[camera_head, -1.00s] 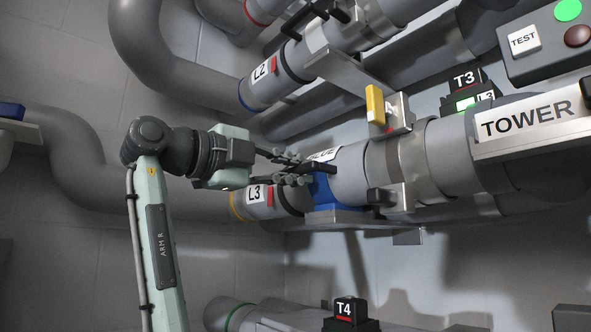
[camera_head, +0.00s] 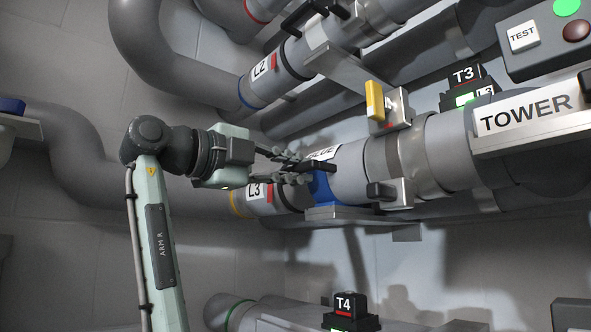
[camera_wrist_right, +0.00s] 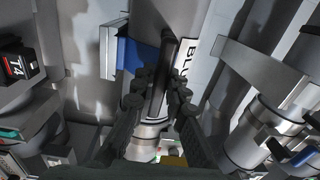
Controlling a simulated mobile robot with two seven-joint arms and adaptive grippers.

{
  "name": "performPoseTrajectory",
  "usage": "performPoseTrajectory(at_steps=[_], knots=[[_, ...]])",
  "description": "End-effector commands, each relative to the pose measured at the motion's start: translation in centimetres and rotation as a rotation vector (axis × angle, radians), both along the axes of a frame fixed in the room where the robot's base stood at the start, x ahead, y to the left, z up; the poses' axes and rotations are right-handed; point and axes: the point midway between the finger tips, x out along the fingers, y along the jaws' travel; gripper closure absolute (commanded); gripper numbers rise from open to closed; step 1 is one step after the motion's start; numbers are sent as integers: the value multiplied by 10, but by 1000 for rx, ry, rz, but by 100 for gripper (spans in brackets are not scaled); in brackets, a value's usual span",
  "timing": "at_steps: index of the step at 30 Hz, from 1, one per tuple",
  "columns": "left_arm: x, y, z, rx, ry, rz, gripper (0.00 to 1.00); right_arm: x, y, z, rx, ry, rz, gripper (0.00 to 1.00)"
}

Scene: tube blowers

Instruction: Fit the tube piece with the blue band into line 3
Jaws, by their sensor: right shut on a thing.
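The blue band (camera_wrist_right: 140,55) is left of the handle there. The fingers partly hide the joint at the L3 end, so I cannot tell whether the ends are seated. My left gripper is not in view.
A grey support (camera_head: 345,213) lies below the tube piece. The L2 line (camera_head: 263,69) runs above. The T3 box (camera_head: 467,86) shows a green light. The T4 box (camera_head: 345,310) is below.

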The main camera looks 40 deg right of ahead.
Motion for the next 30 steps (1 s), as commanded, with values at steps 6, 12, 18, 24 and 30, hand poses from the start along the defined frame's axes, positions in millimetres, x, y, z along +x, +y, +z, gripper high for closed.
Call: performPoseTrajectory(at_steps=[6, 12, 18, 24, 30], knots=[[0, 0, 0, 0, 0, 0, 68, 0, 0, -1, 2, 0, -1, 63], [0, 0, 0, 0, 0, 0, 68, 0, 0, -1, 3, 1, -1, 63], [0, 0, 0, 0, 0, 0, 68, 0, 8, -2, 5, 2, 1, 63], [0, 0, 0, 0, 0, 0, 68, -3, 45, -2, 3, 1, 4, 63], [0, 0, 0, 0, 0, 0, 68, -6, 87, -3, 2, 2, 2, 63]])
